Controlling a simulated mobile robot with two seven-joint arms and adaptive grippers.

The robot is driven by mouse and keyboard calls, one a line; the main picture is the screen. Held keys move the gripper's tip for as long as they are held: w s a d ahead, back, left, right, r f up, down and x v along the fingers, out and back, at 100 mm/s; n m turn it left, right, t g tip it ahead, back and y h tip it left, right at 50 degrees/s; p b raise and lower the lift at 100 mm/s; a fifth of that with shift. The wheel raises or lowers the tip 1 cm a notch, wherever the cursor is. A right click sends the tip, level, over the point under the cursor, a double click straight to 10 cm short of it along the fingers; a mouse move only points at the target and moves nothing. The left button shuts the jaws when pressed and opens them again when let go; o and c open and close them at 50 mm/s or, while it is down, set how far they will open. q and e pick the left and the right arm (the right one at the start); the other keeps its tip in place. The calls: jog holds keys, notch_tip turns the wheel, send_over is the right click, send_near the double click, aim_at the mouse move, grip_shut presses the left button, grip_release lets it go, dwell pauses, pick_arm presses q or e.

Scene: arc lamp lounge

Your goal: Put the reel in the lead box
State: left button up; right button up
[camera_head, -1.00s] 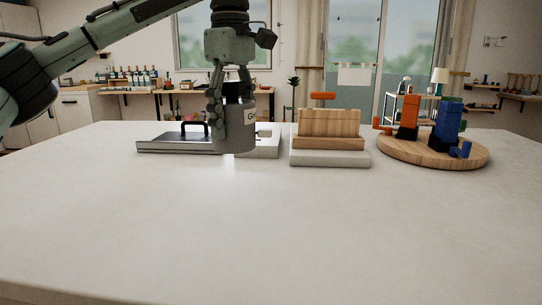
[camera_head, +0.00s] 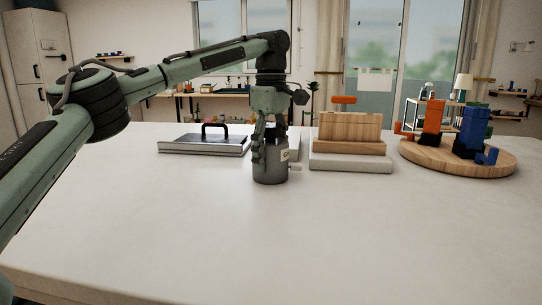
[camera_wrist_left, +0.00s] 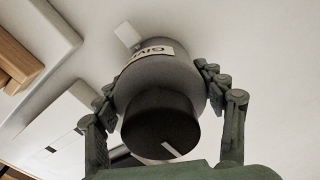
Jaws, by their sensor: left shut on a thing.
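A grey cylinder with a dark round top and a pale label, apparently the reel (camera_head: 270,167), is held upright in my left gripper (camera_head: 271,145). The fingers are shut around its upper part. In the left wrist view the reel (camera_wrist_left: 160,85) sits between both fingers, and a small white tab sticks out beyond it. Its base is at or just above the table; I cannot tell if it touches. A flat grey metal box (camera_head: 205,147) with a black handle on top lies behind to the left. I cannot tell whether this is the lead box. My right gripper is out of view.
A pale low block (camera_head: 293,145) is partly hidden behind the gripper. A wooden stand (camera_head: 349,146) on a pale slab (camera_head: 350,163) is to its right. A round wooden board (camera_head: 500,168) bears orange and blue things. The front of the table (camera_head: 270,240) is clear.

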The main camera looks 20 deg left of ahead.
pick_arm(q)
jog(key=o, duration=1.1)
jog(key=shift+f, duration=0.1)
jog(key=shift+c, duration=0.2)
jog(key=o, duration=0.4)
jog(key=shift+o, duration=0.2)
